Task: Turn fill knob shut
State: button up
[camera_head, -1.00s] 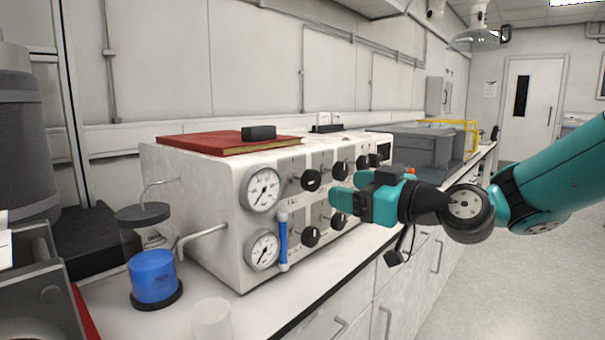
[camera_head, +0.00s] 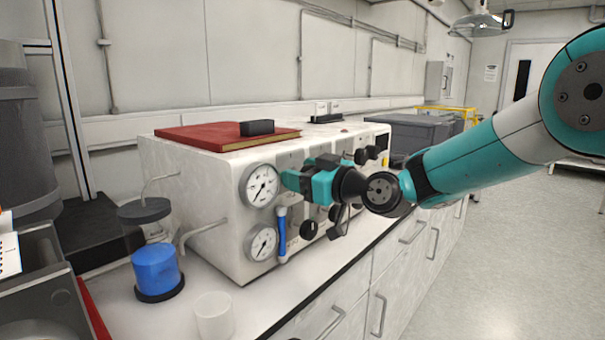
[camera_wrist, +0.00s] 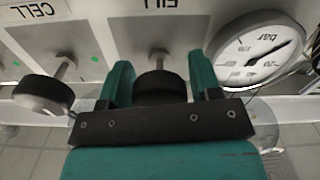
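The fill knob (camera_wrist: 158,86) is black on a metal stem, beside the panel label reading FILL, which appears upside down in the wrist view. My gripper (camera_wrist: 161,76) has its two teal fingers on either side of this knob, with the knob between them. The fingers look apart and open; I cannot tell whether they touch the knob's sides. In the head view my gripper (camera_head: 287,180) is at the front panel of the white reactor unit (camera_head: 205,239), just right of the upper gauge, and hides the fill knob.
A second black knob (camera_wrist: 44,95) under the CELL label is left of my gripper in the wrist view. The bar gauge (camera_wrist: 262,48) is close on the right. A red book (camera_head: 205,136) lies on top.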

jog(key=c, duration=0.6)
jog(key=shift+o, duration=0.2)
jog(key=shift+m, duration=1.5)
jog(key=m, duration=0.3)
jog(key=shift+m, duration=0.3)
jog(key=m+p, duration=0.2)
jog(key=m, duration=0.4)
jog(key=shift+r+p, duration=0.1)
jog(key=shift+p, duration=0.3)
jog(key=m+p, duration=0.2)
jog(key=m, duration=0.3)
jog(key=shift+p, duration=0.35)
jog(key=shift+m, duration=0.3)
